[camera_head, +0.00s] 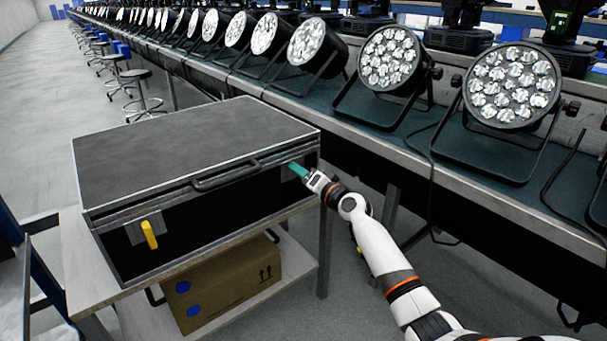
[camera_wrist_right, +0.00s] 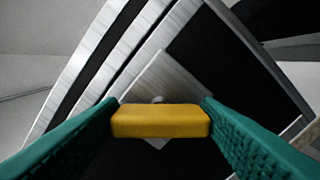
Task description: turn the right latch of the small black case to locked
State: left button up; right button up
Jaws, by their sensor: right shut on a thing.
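The small black case (camera_head: 190,150) stands closed on a stand, its front facing me with a dark handle (camera_head: 225,175). Its left latch (camera_head: 149,235) is a yellow lever on a silver plate, hanging nearly upright with a slight tilt. My right gripper (camera_head: 300,171) is at the right end of the case front, at the right latch. In the right wrist view, the green fingers of my right gripper (camera_wrist_right: 160,122) are shut on the yellow lever of the right latch (camera_wrist_right: 160,121), in front of its silver plate (camera_wrist_right: 160,80). In the head view the fingers hide this lever. My left gripper is not in view.
The wooden stand (camera_head: 90,290) has a lower shelf with a cardboard box (camera_head: 222,285). A long bench (camera_head: 420,150) with a row of par cans (camera_head: 390,58) runs behind and right of the case. Several stools (camera_head: 135,75) stand at the far left. Open floor lies left.

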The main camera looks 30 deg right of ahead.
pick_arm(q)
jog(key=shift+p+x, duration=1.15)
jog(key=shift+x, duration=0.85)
pick_arm(e)
jog(key=shift+f+m, duration=0.15)
jog(key=shift+m, duration=3.85)
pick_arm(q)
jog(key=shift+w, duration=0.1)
pick_arm(e)
jog(key=o, duration=1)
jog(key=shift+d, duration=0.1)
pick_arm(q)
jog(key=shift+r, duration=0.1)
pick_arm(e)
jog(key=shift+s, duration=0.15)
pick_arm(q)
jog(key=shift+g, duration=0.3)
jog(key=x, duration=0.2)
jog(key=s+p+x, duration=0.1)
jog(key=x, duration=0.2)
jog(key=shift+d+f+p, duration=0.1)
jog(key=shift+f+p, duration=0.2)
pick_arm(e)
jog(key=s, duration=1.1)
jog(key=shift+s+d, duration=0.4)
jog(key=shift+d, duration=0.05)
